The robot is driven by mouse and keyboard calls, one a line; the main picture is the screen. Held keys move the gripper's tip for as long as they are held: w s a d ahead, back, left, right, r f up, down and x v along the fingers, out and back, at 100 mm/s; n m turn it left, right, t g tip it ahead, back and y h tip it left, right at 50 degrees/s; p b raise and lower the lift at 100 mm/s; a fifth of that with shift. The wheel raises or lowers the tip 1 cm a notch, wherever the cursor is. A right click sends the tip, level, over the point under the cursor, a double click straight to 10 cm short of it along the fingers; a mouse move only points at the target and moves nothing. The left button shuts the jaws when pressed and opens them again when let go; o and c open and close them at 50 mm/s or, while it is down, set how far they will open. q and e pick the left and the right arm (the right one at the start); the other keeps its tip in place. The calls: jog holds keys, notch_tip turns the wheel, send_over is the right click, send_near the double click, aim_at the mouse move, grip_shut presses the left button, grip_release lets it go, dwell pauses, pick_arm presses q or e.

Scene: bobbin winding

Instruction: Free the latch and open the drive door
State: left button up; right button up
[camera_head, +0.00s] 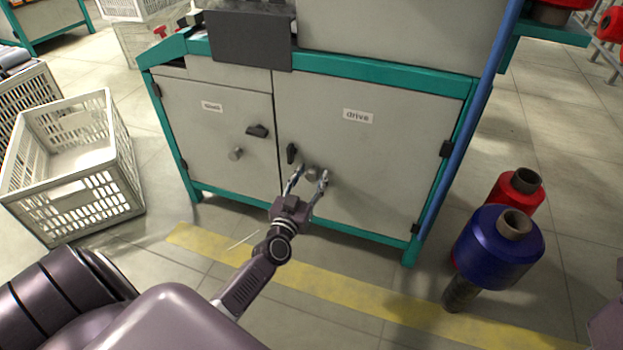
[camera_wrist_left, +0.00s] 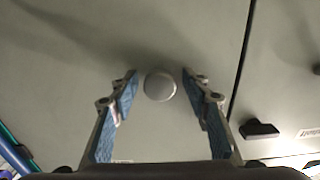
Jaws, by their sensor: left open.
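The drive door (camera_head: 375,155) is the right door of the grey cabinet, closed, with a "drive" label. Its black latch (camera_head: 291,153) stands roughly upright near the door's left edge. A round grey knob (camera_head: 312,173) sits just below and right of the latch. My left gripper (camera_head: 308,179) is open at the knob, with fingers on either side. In the left wrist view the knob (camera_wrist_left: 160,86) shows between the fingertips, with gaps on both sides; contact with the door cannot be told. The drive latch is not visible there.
The closed left door (camera_head: 220,135) has its own black latch (camera_head: 257,131) and knob (camera_head: 236,154). A blue bobbin (camera_head: 490,250) and a red bobbin (camera_head: 502,192) stand on the floor at right. A white crate (camera_head: 125,170) stands at left. Floor before the cabinet is largely clear.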

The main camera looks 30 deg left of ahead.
pick_arm(q)
jog(key=shift+w, duration=0.1)
grip_shut()
dwell(0.3)
